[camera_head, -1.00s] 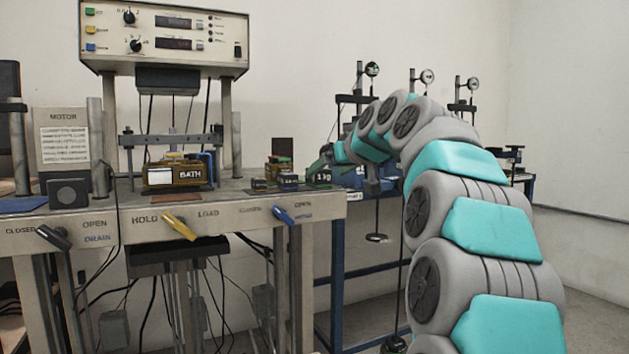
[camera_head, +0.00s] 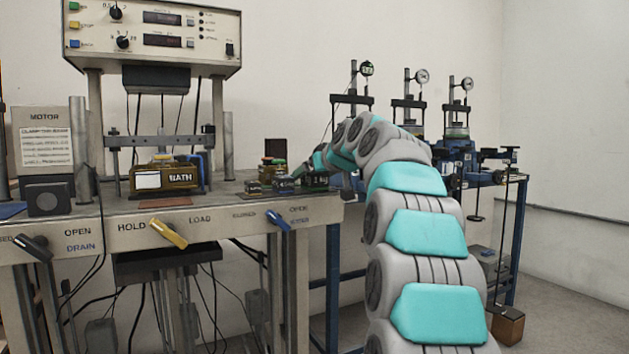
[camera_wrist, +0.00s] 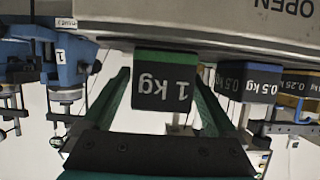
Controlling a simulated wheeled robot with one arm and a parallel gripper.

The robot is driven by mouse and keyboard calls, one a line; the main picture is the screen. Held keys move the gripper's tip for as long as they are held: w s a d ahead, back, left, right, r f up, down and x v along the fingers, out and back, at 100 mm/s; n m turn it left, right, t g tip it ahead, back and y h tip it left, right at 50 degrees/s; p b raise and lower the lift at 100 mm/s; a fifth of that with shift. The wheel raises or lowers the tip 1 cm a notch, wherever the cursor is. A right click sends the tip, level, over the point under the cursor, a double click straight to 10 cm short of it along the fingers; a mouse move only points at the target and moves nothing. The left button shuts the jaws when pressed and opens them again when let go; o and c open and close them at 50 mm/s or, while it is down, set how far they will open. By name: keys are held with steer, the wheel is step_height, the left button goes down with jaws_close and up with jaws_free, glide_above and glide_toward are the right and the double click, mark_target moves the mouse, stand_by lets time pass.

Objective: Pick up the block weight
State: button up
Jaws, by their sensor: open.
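The block weight (camera_wrist: 165,82) is a dark block marked "1 kg" with a green edge, seen upside down in the wrist view. It sits against the bench top (camera_wrist: 130,12). My gripper (camera_wrist: 162,76) is open, with one green finger on each side of the block. I cannot tell whether either finger touches it. In the head view the far end of my arm reaches the right end of the bench (camera_head: 75,218), and the gripper is small and partly hidden there.
Smaller weights stand beside the block: a blue-edged 0.5 kg weight (camera_wrist: 245,82) and a yellow-edged one (camera_wrist: 294,90). A brown box marked BATH (camera_head: 180,179) stands farther left. Dial gauge stands (camera_head: 461,105) are on a blue-framed table to the right.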

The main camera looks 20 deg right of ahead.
steer(key=shift+w+f, duration=0.25)
steer(key=shift+w, duration=0.25)
jaws_close()
stand_by(0.4)
steer(key=shift+r, duration=0.1)
